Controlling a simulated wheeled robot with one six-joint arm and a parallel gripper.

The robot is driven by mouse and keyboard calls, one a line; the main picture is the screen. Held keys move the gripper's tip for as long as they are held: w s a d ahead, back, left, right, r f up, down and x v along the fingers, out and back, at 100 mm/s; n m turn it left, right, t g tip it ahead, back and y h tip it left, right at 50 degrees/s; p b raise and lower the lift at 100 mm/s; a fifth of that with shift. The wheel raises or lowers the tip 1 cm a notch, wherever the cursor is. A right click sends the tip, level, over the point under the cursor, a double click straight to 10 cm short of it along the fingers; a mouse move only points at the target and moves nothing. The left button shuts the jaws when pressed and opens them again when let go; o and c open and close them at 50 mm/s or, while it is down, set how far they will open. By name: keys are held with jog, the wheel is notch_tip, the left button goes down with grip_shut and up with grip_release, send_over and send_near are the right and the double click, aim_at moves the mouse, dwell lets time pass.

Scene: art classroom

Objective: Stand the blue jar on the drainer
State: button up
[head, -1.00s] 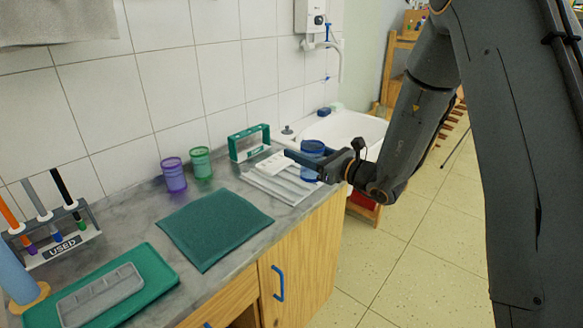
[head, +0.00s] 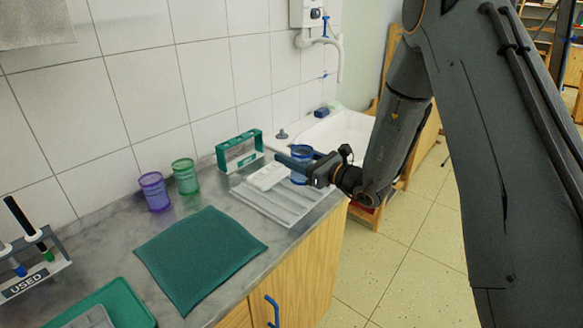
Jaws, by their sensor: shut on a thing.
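The blue jar (head: 299,178) is upright at the far part of the pale ribbed drainer (head: 283,207), near the counter's right end. My gripper (head: 302,162) is shut on the jar, coming in from the right, with a finger across its upper body. The jar's base seems at or just above the drainer; I cannot tell whether it touches. A white block-like thing (head: 267,177) lies on the drainer, left of the jar.
A green-framed rack (head: 239,151) stands behind the drainer. A purple jar (head: 155,192) and a green jar (head: 186,177) stand by the wall. A dark green mat (head: 200,258) lies in front. A white sink (head: 345,130) is beyond.

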jog(key=shift+f+p, duration=0.35)
jog(key=shift+f, duration=1.75)
jog(key=shift+f, duration=0.1)
jog(key=o, duration=1.2)
